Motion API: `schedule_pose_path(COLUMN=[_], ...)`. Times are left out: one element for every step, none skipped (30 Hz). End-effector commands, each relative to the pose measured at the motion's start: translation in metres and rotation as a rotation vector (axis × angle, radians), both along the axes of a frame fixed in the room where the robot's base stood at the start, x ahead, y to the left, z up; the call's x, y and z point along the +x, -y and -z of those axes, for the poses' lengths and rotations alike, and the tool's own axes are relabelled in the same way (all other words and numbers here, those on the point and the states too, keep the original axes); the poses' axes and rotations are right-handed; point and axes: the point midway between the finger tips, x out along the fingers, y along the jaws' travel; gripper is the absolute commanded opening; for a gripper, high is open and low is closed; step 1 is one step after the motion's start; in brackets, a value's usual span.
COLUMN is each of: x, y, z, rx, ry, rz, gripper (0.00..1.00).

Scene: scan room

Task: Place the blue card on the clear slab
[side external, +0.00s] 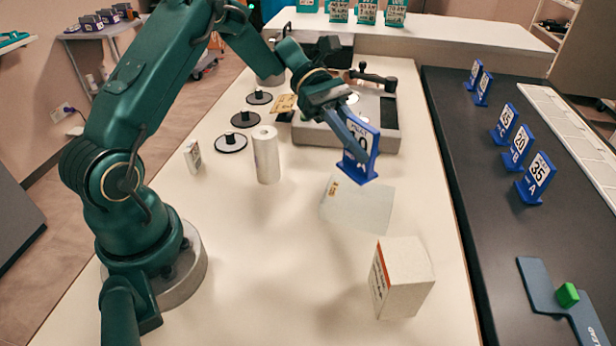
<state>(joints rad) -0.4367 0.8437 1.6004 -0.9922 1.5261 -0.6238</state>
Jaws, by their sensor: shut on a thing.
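The blue card (369,150) is an upright blue plate with a white printed label and a blue foot. My gripper (352,143) is shut on it from the left side and hides part of the label. The card's foot is at the far edge of the clear slab (360,212), a pale, translucent flat sheet lying on the white table. The card overlaps the slab in this view. I cannot tell whether its foot touches the slab or hangs just above it.
A white box (402,279) stands in front of the slab. A white roll (266,155), a small carton (192,156) and black discs (245,119) are to the left. A grey device (385,118) stands behind. Similar blue cards (537,178) stand on the dark counter. The table's front middle is clear.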

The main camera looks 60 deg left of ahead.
Motion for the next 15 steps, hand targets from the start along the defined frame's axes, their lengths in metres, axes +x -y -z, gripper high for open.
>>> schedule_pose_path(x=[0.001, 0.002, 0.003, 0.003, 0.003, 0.003, 0.003, 0.003, 0.002, 0.003, 0.003, 0.003, 0.003, 0.003, 0.003], y=[0.006, 0.007, 0.009, 0.010, 0.010, 0.010, 0.010, 0.010, 0.010, 0.010, 0.010, 0.010, 0.010, 0.010, 0.010], z=[0.003, 0.004, 0.006, 0.007, 0.009, 0.013, 0.018, 0.023, 0.029, 0.033, 0.037, 0.041, 0.044, 0.045, 0.046], rx=[-0.002, -0.002, -0.001, -0.001, -0.001, -0.002, -0.002, -0.002, -0.002, -0.003, -0.003, -0.002, -0.001, -0.001, -0.001], ry=[-0.002, -0.002, -0.001, -0.001, -0.002, -0.004, -0.004, -0.005, -0.006, -0.005, -0.005, -0.004, -0.002, -0.002, -0.001], rz=[0.002, 0.001, 0.001, 0.001, 0.000, 0.000, 0.000, 0.000, 0.000, 0.000, 0.000, -0.001, -0.001, -0.001, 0.000], gripper=[0.00, 0.00, 0.00, 0.00, 0.00, 0.00, 0.00, 0.00, 0.00, 0.00, 0.00, 0.00, 0.00, 0.00, 0.00])
